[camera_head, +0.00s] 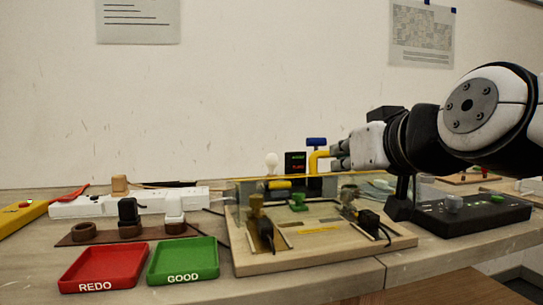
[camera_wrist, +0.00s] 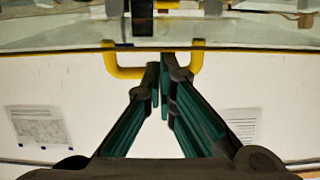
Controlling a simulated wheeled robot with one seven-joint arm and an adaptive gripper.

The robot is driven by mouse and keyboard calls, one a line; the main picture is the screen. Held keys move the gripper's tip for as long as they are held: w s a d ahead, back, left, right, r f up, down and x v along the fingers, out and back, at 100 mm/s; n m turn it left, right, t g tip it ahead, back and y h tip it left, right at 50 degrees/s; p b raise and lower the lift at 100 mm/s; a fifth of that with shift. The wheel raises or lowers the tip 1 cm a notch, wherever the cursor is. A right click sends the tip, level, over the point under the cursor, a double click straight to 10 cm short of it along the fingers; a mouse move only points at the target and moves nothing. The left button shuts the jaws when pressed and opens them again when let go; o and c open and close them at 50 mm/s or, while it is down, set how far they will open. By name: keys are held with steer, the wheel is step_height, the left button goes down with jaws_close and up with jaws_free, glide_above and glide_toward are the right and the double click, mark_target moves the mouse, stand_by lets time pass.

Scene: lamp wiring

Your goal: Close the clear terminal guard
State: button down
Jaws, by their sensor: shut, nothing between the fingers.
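The clear terminal guard (camera_head: 240,192) is a see-through panel with a yellow edge, over the wooden lamp-wiring board (camera_head: 290,262). Its exact tilt is hard to tell. A yellow handle (camera_head: 312,161) stands up from it; in the wrist view the handle (camera_wrist: 124,72) is a wide U below the yellow edge. My gripper (camera_head: 335,156) is at the right of the handle in the head view. In the wrist view my gripper (camera_wrist: 166,62) has its fingertips together, inside the U, with nothing between them. I cannot tell whether they touch the handle or the panel edge.
A red REDO tray (camera_head: 103,270) and a green GOOD tray (camera_head: 184,262) stand front left. A white power strip (camera_head: 135,203) lies behind them. A lamp bulb (camera_head: 271,160) and a small black display (camera_head: 295,162) stand behind the board. A black box (camera_head: 470,218) is at right.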

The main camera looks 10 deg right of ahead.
mark_target(344, 181)
steer(key=shift+s+f+b, duration=0.25)
steer(key=shift+f+b, duration=0.45)
steer(key=shift+f, duration=0.25)
steer(key=shift+s+f+b, duration=0.25)
steer(key=shift+f+b, duration=0.45)
steer(key=shift+f, duration=0.2)
